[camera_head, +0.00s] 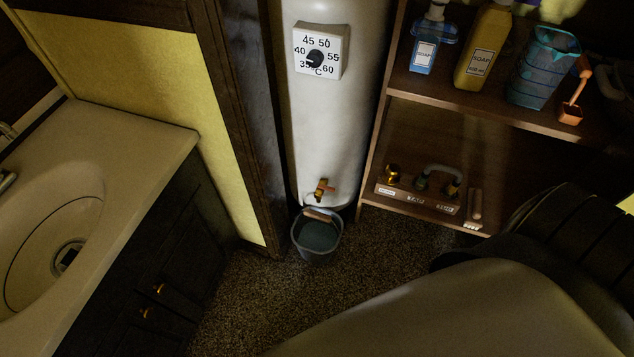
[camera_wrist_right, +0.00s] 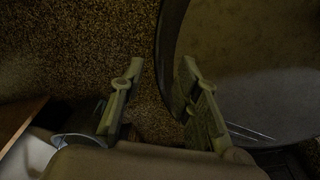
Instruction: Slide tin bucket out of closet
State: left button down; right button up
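The tin bucket (camera_head: 317,246) stands upright on the speckled floor in the closet opening, under the brass tap (camera_head: 322,188) of a white water heater (camera_head: 335,130). Its handle rests across the rim on the far side. In the right wrist view, a dark rounded thing (camera_wrist_right: 80,125) behind the left finger may be the bucket, but I cannot tell. My right gripper (camera_wrist_right: 162,72) is open, with nothing between its fingers, and floor shows beyond the gap. It does not show in the head view. My left gripper is in neither view.
Wooden shelves (camera_head: 490,112) with soap bottles stand right of the heater. A sink counter (camera_head: 130,135) is on the left, beside a dark door frame (camera_head: 243,150). A large round dark-rimmed thing (camera_wrist_right: 250,75) lies close right of my right gripper. Floor (camera_head: 250,300) before the bucket is clear.

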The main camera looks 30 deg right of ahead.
aim_at(316, 231)
jog(key=z, duration=0.95)
